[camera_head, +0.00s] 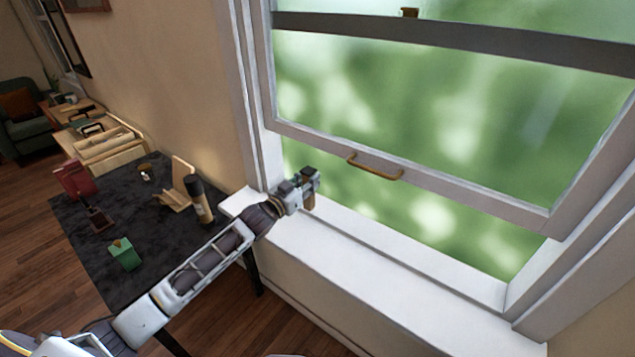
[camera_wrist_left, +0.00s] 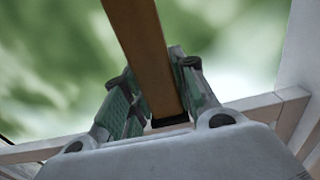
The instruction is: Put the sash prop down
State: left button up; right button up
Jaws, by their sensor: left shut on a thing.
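My left gripper (camera_head: 308,181) is at the left end of the window opening, just above the white sill (camera_head: 400,262). It is shut on the sash prop, a brown wooden bar (camera_wrist_left: 143,48) with a dark end, seen between the green-padded fingers (camera_wrist_left: 155,100) in the left wrist view. In the head view only a short brown piece of the prop (camera_head: 309,202) shows below the fingers; the gripper hides the rest. The lower sash (camera_head: 460,190) is raised above the sill, with a brass handle (camera_head: 375,167) on its bottom rail. My right gripper is out of view.
A dark-topped table (camera_head: 160,245) stands left of the window. It bears a dark cylinder (camera_head: 199,200), a wooden stand (camera_head: 178,188), a green box (camera_head: 124,254) and a red item (camera_head: 75,179). The sill right of my gripper is clear.

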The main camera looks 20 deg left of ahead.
pick_arm(q)
jog(key=x, duration=0.4)
jog(key=shift+w+d, duration=0.15)
jog(key=shift+w, duration=0.2)
jog(key=shift+f+p, duration=0.3)
jog(key=shift+f, duration=1.4)
jog(key=shift+f, duration=0.1)
jog(key=o, duration=1.1)
jog(key=shift+c, duration=0.2)
